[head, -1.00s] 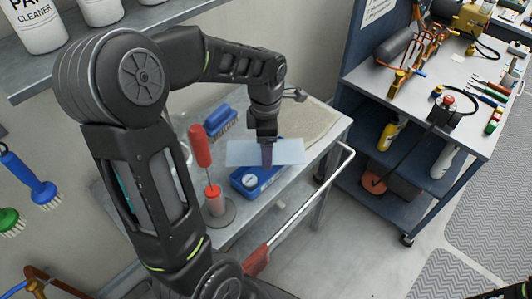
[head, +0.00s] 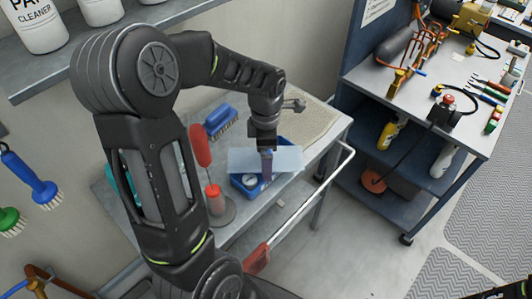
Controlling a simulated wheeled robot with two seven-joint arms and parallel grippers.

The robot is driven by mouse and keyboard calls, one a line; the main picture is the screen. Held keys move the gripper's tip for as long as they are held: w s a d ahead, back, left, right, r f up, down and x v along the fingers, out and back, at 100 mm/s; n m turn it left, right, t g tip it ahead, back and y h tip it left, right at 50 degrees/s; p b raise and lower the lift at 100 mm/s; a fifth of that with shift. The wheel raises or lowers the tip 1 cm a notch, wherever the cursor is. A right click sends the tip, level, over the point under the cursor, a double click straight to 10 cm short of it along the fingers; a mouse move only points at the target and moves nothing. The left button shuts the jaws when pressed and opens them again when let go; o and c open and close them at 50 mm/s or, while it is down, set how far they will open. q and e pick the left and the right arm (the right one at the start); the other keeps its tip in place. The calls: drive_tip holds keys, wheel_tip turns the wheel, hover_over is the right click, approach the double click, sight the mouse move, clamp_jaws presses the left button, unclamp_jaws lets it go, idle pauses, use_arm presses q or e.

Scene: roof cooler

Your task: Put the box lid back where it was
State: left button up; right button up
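My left gripper (head: 266,166) is shut on a pale, translucent flat lid (head: 287,159). It holds the lid roughly level over the blue box (head: 245,193), which stands on the small grey cart. The lid hides much of the box; its near left part and a bit of its far side show around the lid. I cannot tell whether the lid touches the box. My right gripper is not in view.
A blue brush (head: 221,121) lies behind the box. A red-handled tool in a red holder (head: 214,199) stands close to its left. A beige mat (head: 312,118) covers the cart's far right. A blue workbench (head: 420,110) with tools stands further right.

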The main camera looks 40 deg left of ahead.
use_arm(q)
drive_tip(key=shift+r, duration=0.15)
wheel_tip(320, 180, up, 12)
drive_tip(key=shift+b, duration=0.35)
idle(1.0)
